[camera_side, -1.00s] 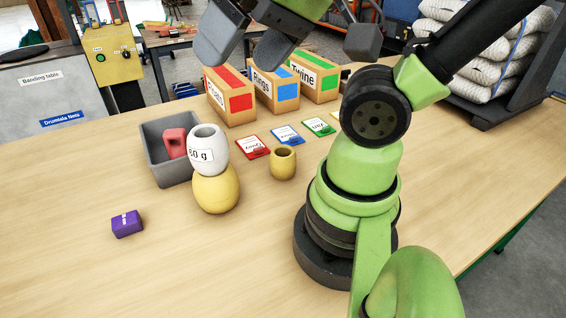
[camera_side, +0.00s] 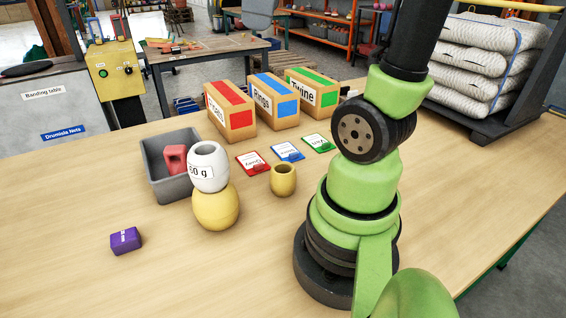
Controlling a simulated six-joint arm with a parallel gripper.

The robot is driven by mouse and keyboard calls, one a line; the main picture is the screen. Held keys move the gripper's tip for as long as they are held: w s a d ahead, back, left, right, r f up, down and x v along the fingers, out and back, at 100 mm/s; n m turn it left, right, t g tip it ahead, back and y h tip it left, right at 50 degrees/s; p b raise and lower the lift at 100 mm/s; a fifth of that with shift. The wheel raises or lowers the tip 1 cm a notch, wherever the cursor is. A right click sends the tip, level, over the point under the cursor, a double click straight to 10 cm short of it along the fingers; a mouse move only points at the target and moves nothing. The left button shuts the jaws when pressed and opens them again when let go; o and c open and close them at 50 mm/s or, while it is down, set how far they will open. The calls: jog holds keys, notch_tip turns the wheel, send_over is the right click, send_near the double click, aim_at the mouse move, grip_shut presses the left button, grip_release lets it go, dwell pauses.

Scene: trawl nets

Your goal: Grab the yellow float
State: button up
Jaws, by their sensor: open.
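A large rounded yellow float (camera_side: 216,209) stands on the table left of centre. A white float (camera_side: 208,170) with an open top and a label ending in "0 g" sits on top of it. A smaller yellow piece (camera_side: 283,181) with a hollow top stands alone to the right. My gripper is out of view above the picture; only my arm shows at the right.
A grey bin (camera_side: 172,188) holding a red block (camera_side: 176,158) stands just behind the stacked floats. A purple block (camera_side: 126,241) lies at the front left.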

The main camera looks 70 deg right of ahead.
jog(key=s+d+n+g, duration=0.2)
jog(key=d+n, duration=0.1)
jog(key=d, duration=0.3)
send_near(285, 180)
jog(key=d+f, duration=0.2)
jog(key=f, duration=0.1)
jog(key=d+f, duration=0.1)
jog(key=f, duration=0.1)
jog(key=shift+w+f, duration=0.15)
jog(key=shift+w, duration=0.25)
jog(key=shift+d+f, duration=0.2)
jog(key=shift+f, duration=3.35)
jog(key=shift+w, duration=0.1)
jog(key=c, duration=1)
